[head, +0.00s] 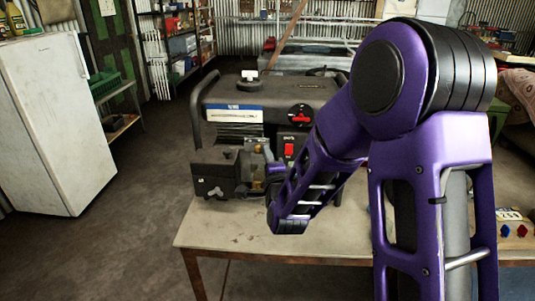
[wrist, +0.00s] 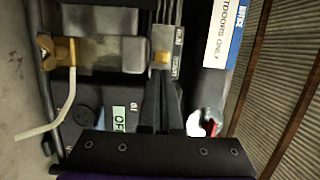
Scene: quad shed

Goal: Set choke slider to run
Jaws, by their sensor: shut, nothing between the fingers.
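The generator (head: 262,98) stands on a table in the head view. Two small labels beside the slot are hard to read; the upper seems to say RUN, and the knob sits beside the lower one. My gripper (wrist: 161,80) is shut and empty, with its fingertips just below the knob in the picture. Whether they touch it, I cannot tell. In the head view my own arm hides most of the gripper and the slider.
A brass valve (wrist: 58,50) with a pale hose lies left of the slider. The table top (head: 225,235) is bare in front of the generator. A white fridge (head: 55,120) stands at left.

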